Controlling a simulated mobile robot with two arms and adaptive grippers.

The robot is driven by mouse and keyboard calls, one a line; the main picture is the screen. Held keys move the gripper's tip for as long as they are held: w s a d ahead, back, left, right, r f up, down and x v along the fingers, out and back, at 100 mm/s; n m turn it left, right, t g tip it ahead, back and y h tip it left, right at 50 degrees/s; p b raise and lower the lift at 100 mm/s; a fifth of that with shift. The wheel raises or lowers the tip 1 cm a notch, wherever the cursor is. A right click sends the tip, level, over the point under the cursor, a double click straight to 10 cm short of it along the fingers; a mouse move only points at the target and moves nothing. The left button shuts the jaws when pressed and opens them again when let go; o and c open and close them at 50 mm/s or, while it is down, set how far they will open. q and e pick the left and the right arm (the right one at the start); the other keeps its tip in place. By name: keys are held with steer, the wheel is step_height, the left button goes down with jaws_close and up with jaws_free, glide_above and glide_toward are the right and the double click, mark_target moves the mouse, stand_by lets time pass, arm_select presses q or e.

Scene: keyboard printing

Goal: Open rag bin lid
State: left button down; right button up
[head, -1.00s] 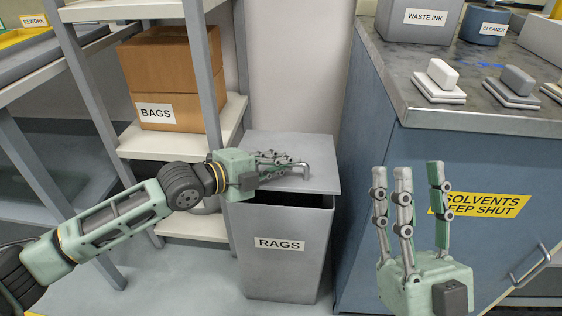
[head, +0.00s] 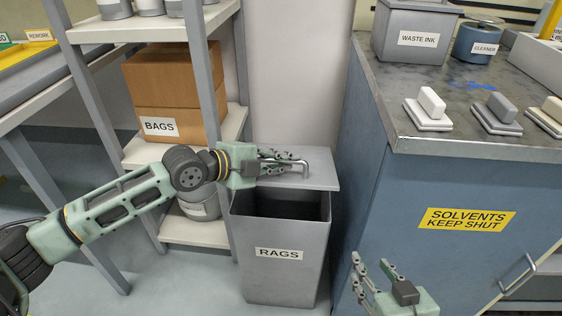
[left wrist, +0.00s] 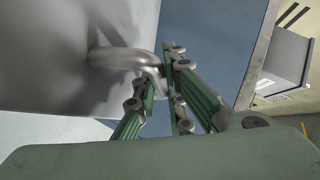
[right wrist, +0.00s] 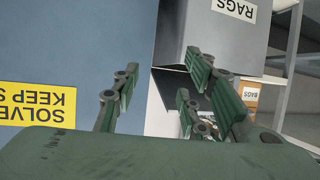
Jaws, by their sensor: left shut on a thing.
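The grey rag bin (head: 280,277) stands on the floor with a RAGS label on its front. Its grey lid (head: 322,180) sits over the back of the mouth, and a dark opening (head: 285,205) shows at the front. My left gripper (head: 298,166) is shut on the lid handle (head: 305,168); the bent metal handle also shows between its fingers in the left wrist view (left wrist: 125,58). I cannot tell exactly how far the lid is tilted. My right gripper (head: 370,262) is open and empty, in front of the blue cabinet, right of the bin.
A shelf rack (head: 130,32) with BAGS boxes (head: 170,80) stands left of the bin, close to my left arm. The blue cabinet (head: 400,200) with a steel top stands at the right, with a door handle (head: 520,275). A pale wall is behind the bin.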

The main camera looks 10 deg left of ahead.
arm_select(q)
steer(key=shift+w+r+p, duration=0.25)
steer(key=shift+r+p, duration=0.15)
steer(key=shift+r, duration=0.1)
steer(key=shift+w+r+p, duration=0.25)
steer(key=shift+r+p, duration=0.1)
steer(key=shift+r, duration=0.15)
steer(key=shift+w+r+n+g+p, duration=0.5)
steer(key=shift+w+r+g+p, duration=0.25)
steer(key=shift+r+p, duration=0.25)
steer(key=shift+w+r, duration=0.15)
steer(key=shift+r, duration=0.05)
steer(key=shift+w+r+n+g+y+p, duration=0.3)
steer(key=shift+w+r+g+p, duration=0.05)
steer(key=shift+w+r+p, duration=0.5)
arm_select(e)
steer(key=s+d+f+g+h, duration=0.1)
steer(key=s+d+f+g, duration=0.1)
steer(key=s, duration=0.5)
steer(key=s+d+f+g+h, duration=0.1)
steer(key=s+d+f+g, duration=0.2)
steer(key=s+f+g, duration=0.2)
steer(key=s+g, duration=0.2)
steer(key=s, duration=0.1)
steer(key=shift+s+d+f+m+h, duration=0.15)
steer(key=shift+f+m+h, duration=0.1)
steer(key=shift+m+h, duration=0.05)
steer(key=shift+f, duration=0.25)
